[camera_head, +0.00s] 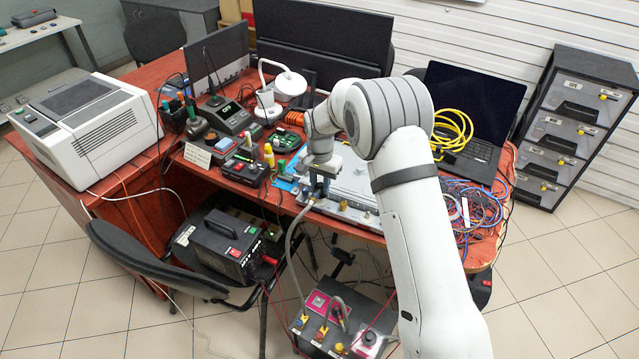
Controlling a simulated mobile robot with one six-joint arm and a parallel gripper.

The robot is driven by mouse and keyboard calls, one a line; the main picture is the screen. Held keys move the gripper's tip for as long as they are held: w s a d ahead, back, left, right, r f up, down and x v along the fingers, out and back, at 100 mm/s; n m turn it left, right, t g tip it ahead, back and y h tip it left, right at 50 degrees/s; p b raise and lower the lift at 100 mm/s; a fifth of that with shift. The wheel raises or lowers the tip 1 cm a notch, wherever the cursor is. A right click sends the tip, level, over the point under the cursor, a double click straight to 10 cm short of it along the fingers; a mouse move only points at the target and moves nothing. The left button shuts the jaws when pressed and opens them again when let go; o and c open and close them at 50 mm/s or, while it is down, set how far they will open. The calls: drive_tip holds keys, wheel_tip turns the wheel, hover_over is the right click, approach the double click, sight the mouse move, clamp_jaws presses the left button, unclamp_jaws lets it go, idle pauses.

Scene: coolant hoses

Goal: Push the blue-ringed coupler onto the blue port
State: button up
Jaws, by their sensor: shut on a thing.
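My gripper (319,187) is over the front edge of the red-brown table, in front of a flat silver plate. It is shut on the end of a grey hose (291,241), which hangs down in a curve toward a box on the floor. The coupler at that hose end is mostly hidden by the jaws, and I cannot make out its ring colour. Brass-coloured fittings (343,205) show along the front of the silver plate (352,180), right of my gripper. I cannot pick out the blue port, nor tell whether the coupler touches one.
The floor box (325,318) has a pink panel and several coloured fittings with hoses. Bundled blue and red cables (470,208) lie at the table's right, near a laptop (470,110) and yellow hose coil (452,132). Tools crowd the left. A black chair (150,255) stands front left.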

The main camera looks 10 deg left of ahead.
drive_tip(key=shift+f, duration=0.2)
idle(0.3)
drive_tip(key=shift+f+b, duration=0.5)
drive_tip(key=shift+f, duration=0.05)
drive_tip(key=shift+f+b, duration=0.75)
drive_tip(key=shift+b, duration=0.1)
idle(2.8)
drive_tip(key=o, duration=1.3)
drive_tip(key=shift+r, duration=0.15)
drive_tip(key=shift+a+r+p, duration=0.1)
drive_tip(key=shift+r+p, duration=0.25)
drive_tip(key=shift+r, duration=0.15)
drive_tip(key=shift+r+p, duration=1.45)
drive_tip(key=shift+r, duration=1.45)
